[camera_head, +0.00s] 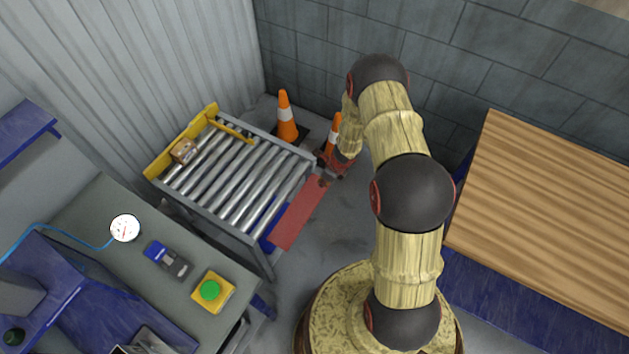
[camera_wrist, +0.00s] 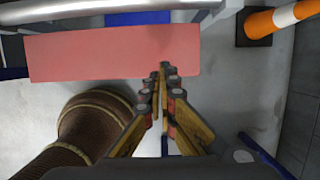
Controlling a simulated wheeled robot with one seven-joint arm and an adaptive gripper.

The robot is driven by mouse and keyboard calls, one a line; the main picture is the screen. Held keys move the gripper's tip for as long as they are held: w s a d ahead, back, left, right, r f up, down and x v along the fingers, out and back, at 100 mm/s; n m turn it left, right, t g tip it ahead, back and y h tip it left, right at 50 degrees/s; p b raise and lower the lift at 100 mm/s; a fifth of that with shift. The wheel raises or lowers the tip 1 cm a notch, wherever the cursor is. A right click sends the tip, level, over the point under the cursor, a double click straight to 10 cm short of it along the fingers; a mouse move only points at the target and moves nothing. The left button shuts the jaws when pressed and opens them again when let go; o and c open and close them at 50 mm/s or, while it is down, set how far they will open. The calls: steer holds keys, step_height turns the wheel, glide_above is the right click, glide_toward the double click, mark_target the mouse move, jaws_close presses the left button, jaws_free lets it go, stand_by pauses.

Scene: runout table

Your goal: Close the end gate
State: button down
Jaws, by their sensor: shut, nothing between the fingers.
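The end gate is a flat red panel (camera_head: 299,213) at the right-hand end of the roller table (camera_head: 240,180). In the head view it extends outward from that end, over the floor. In the wrist view the red panel (camera_wrist: 100,53) spans the upper left, below a roller. My gripper (camera_head: 325,181) is at the panel's far end in the head view. In the wrist view my gripper (camera_wrist: 164,68) is shut and empty, its fingertips overlapping the panel's right part. I cannot tell whether they touch it.
Two orange cones, one (camera_head: 286,118) behind the table and one (camera_head: 334,135) beside my gripper, stand close by. A cardboard box (camera_head: 184,150) sits on the rollers by yellow rails. A grey bench with a green button (camera_head: 210,290) is front left; a wooden table (camera_head: 545,215) is right.

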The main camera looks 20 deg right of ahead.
steer(key=shift+s+d+r, duration=0.4)
steer(key=shift+s+d, duration=0.2)
steer(key=shift+s, duration=0.2)
